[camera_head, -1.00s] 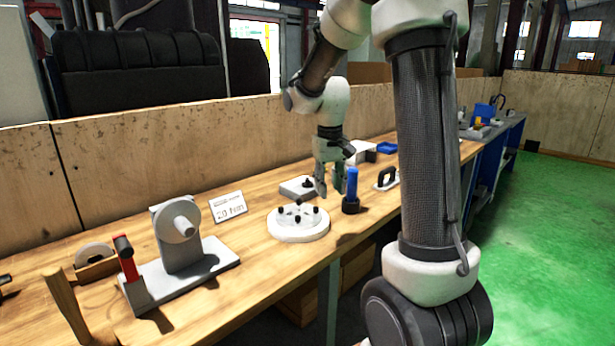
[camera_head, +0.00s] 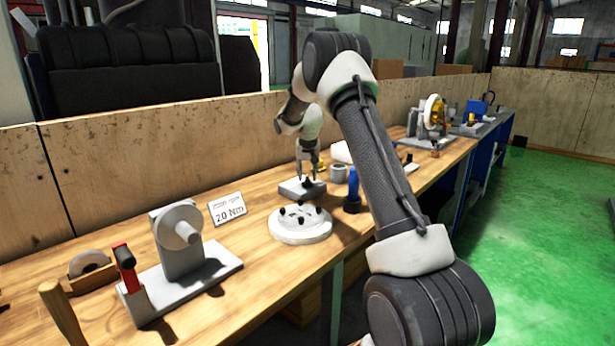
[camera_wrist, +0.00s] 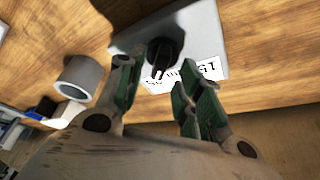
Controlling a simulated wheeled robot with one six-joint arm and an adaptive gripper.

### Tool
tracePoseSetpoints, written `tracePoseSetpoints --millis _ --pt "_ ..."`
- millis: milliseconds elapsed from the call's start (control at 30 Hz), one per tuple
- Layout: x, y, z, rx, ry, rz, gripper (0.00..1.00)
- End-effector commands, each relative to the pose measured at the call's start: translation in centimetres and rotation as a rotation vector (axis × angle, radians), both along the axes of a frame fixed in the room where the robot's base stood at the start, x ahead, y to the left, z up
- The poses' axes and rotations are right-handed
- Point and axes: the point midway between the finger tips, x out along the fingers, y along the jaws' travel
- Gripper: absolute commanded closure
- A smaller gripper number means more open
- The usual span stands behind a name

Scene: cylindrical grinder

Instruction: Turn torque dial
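The torque dial is a black knob (camera_wrist: 162,52) on a flat grey box (camera_wrist: 205,32); the box also shows in the head view (camera_head: 291,190). My gripper (camera_wrist: 157,68) is open, with green-padded fingers pointing at the knob. In the wrist view the knob lies between and just beyond the fingertips; I cannot tell if they touch it. In the head view my gripper (camera_head: 308,178) is directly over the box. A white label (camera_wrist: 205,70) on the box, upside down and partly hidden by a finger, seems to begin with 15. A white sign (camera_head: 227,208) reads 20 Nm.
A round white plate with black knobs (camera_head: 300,224) stands in front of the box. A blue-handled tool (camera_head: 352,190) stands to its right. A grey fixture (camera_head: 180,255) stands at left. The wooden wall (camera_head: 130,165) runs behind the bench.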

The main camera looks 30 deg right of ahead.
Motion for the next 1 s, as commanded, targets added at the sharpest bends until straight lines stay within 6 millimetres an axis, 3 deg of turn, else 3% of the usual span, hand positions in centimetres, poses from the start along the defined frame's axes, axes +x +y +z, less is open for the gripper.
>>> tracePoseSetpoints --millis 200,433,467,667,1000 --pt "0.6 -0.3 -1.7 0.000 0.000 0.000 0.64" --pt "0.7 -0.3 -1.8 0.000 0.000 0.001 0.64" --pt "0.7 -0.3 -1.8 0.000 0.000 0.001 0.66" --pt "0.7 -0.3 -1.8 0.000 0.000 0.001 1.00" --pt "0.6 -0.4 -1.8 -0.001 0.001 0.027 1.00"
